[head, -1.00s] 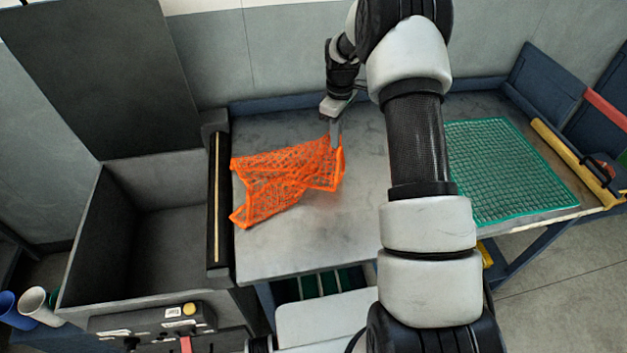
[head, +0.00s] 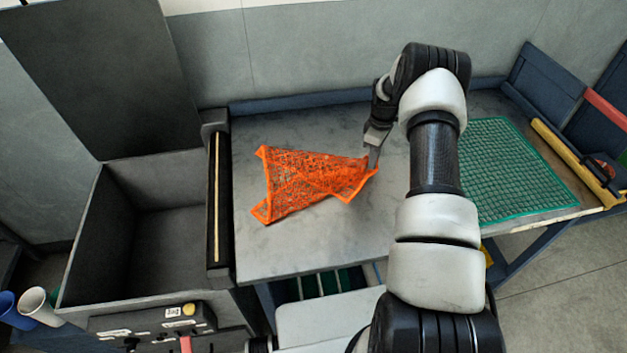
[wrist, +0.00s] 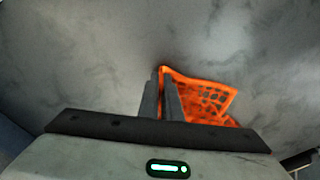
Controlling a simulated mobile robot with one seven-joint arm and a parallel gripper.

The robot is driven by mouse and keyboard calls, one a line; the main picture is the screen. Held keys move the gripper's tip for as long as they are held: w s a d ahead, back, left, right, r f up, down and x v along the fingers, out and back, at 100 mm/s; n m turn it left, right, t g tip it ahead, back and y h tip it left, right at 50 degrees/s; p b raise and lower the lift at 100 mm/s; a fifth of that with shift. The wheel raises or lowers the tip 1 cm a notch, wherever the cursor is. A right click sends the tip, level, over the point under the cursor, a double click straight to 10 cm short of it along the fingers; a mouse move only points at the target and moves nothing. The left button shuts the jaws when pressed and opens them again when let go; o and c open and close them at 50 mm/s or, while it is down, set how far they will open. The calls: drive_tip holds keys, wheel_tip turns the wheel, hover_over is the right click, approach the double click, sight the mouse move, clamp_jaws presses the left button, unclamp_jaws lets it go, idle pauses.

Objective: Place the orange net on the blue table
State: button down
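The orange net (head: 305,182) lies crumpled and partly folded on the grey top of the blue-framed table (head: 290,245), left of my arm. My gripper (head: 373,165) is at the net's right corner. In the wrist view my gripper's fingers (wrist: 162,97) are close together with the edge of the orange net (wrist: 200,97) between them. The rest of the net spreads to the right of the fingers there. The far part of the net rests on or just above the tabletop; I cannot tell which.
A green net (head: 515,170) lies flat on the table's right part, beside a yellow bar (head: 568,160). A dark open bin (head: 165,225) adjoins the table's left side. Blue and white tubes (head: 35,303) stand at the lower left. Grey tabletop is bare around the orange net.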

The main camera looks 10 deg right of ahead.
drive_tip(key=shift+d+f, duration=0.15)
drive_tip(key=shift+d, duration=0.1)
drive_tip(key=c, duration=1.6)
unclamp_jaws()
drive_tip(key=shift+o, duration=0.2)
